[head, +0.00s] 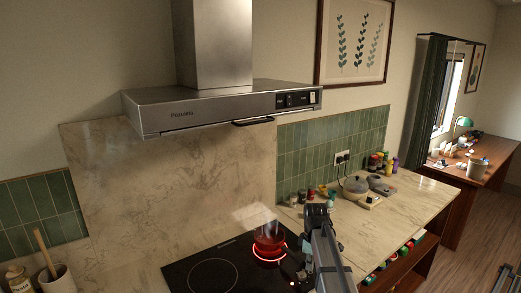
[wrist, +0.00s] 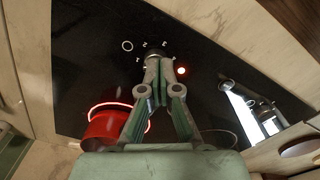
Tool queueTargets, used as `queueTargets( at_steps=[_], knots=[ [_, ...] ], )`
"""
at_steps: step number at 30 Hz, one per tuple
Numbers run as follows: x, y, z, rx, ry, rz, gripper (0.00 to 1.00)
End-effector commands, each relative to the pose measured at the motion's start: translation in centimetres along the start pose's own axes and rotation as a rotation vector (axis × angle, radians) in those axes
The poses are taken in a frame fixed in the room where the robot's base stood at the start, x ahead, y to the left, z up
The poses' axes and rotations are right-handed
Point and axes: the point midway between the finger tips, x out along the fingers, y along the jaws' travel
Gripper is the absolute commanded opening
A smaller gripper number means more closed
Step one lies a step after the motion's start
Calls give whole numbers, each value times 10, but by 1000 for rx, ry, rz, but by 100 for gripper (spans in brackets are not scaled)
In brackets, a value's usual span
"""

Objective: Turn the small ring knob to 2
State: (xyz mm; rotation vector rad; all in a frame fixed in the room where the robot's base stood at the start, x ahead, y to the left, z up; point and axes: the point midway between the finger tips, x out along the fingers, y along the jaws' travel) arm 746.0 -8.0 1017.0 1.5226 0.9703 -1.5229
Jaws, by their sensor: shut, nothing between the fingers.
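The black cooktop (head: 185,272) fills much of the wrist view (wrist: 88,62). A small grey knob (wrist: 152,56) is partly hidden at my fingertips; light dial marks lie around it, too small to read surely. Its pointer direction cannot be told. My gripper (wrist: 160,72) is shut, with its fingertips at the knob, and whether they touch it cannot be told. A red indicator light (wrist: 182,70) glows just right of the fingertips. In the head view my arm hides the knob.
A red pot (wrist: 102,128) stands on a glowing ring left of my fingers; the pot also shows in the head view (head: 268,240). A range hood (head: 225,105) hangs above.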

Motion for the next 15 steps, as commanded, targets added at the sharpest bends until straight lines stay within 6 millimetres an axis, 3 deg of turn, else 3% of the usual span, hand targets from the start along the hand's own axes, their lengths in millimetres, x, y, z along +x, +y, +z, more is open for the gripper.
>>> queueTargets(
  at_steps=[4,15],
  knots=[
    [-16,0,0,0,0,1,0],
    [-16,0,0,4,0,0,0]
  ],
)
